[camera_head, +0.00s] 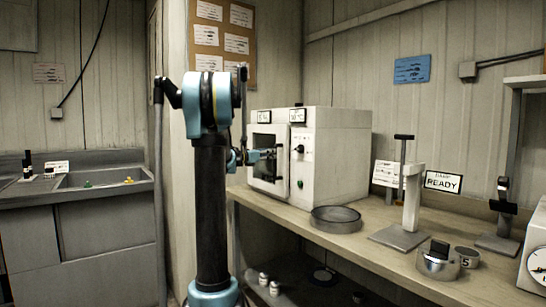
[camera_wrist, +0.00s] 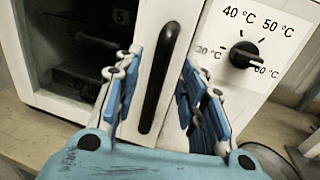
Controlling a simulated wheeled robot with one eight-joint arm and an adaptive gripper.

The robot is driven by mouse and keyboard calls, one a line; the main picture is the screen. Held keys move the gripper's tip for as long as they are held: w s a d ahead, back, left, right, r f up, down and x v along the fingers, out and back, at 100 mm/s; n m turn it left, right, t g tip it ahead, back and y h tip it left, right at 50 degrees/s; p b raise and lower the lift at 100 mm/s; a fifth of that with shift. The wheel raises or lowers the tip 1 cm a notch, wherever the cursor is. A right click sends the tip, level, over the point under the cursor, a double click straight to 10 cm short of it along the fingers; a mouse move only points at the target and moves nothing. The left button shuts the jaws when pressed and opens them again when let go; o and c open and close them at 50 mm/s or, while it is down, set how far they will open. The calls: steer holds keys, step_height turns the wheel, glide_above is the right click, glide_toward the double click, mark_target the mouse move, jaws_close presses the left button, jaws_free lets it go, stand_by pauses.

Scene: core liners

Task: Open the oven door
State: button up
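The white box oven (camera_head: 335,150) stands on the wooden bench, and its windowed door (camera_wrist: 75,104) looks shut. The long black vertical handle (camera_wrist: 158,78) is on the right side of the door. My gripper (camera_head: 257,156) is in front of the oven and hides part of the door in the head view. In the wrist view, my gripper (camera_wrist: 160,85) is open, with one blue-padded finger on each side of the handle. A gap shows between each finger and the handle. Whether the fingertips reach past the handle's front is unclear.
A black temperature knob (camera_wrist: 243,54) is on the panel right of the door. A dark round pan (camera_head: 336,219) sits on the bench right of the oven. A stand (camera_head: 408,205) and a metal container (camera_head: 438,264) are further right. A sink (camera_head: 100,178) is at far left.

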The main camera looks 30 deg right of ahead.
steer(key=shift+x, duration=2.75)
steer(key=shift+a, duration=0.1)
jaws_close()
